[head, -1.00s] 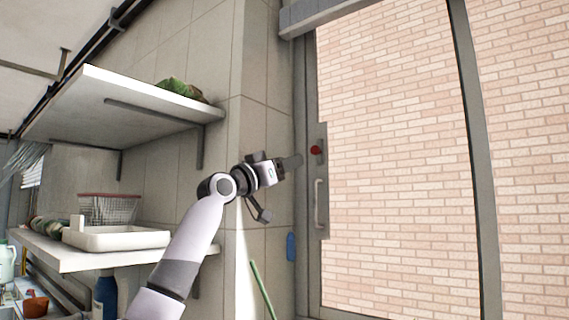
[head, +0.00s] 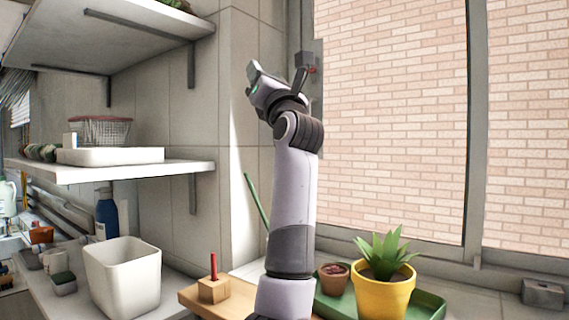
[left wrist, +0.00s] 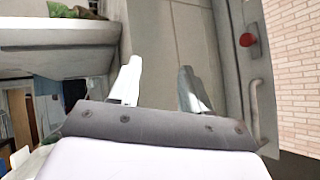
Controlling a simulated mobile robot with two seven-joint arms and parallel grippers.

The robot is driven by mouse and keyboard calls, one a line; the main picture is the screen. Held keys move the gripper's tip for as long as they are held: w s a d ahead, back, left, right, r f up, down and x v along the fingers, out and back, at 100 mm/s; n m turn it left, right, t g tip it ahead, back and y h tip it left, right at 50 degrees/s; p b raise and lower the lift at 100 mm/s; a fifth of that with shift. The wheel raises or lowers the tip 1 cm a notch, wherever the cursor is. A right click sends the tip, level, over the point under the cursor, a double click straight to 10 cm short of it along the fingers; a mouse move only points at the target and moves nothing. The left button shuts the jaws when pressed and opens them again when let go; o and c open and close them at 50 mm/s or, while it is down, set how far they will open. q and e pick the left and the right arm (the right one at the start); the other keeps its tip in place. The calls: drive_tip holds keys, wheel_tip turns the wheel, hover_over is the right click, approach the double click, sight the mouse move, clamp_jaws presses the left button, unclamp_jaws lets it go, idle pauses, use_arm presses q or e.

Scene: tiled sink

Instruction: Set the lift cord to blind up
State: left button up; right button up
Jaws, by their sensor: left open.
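No cord that I can clearly identify shows in either view. A red knob (left wrist: 247,39) sits on a grey plate on the window frame, above an upright grey handle (left wrist: 257,100). In the head view the knob (head: 312,70) is partly hidden by my wrist. My left gripper (head: 254,72) is raised in front of the tiled wall, left of the knob. In the left wrist view its two fingers (left wrist: 160,68) are apart with nothing between them, and the knob is off to their right. My right gripper is not in view.
Shelves (head: 120,172) are on the left wall. Below are a white bin (head: 123,280), a wooden block with a red stick (head: 213,288), a yellow plant pot (head: 383,293) on a green tray, and a leaning green stick (head: 256,200). The window is on the right.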

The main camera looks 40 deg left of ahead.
use_arm(q)
drive_tip(key=w+d+f+n+h, duration=0.1)
drive_tip(key=w+f+h, duration=0.3)
drive_tip(key=f, duration=0.5)
drive_tip(key=w+f+h, duration=0.2)
drive_tip(key=f+h, duration=0.3)
drive_tip(key=f, duration=0.3)
drive_tip(key=shift+p+x, duration=0.6)
drive_tip(key=shift+x, duration=2.75)
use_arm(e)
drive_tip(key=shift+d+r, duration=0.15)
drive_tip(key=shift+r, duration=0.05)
use_arm(q)
clamp_jaws()
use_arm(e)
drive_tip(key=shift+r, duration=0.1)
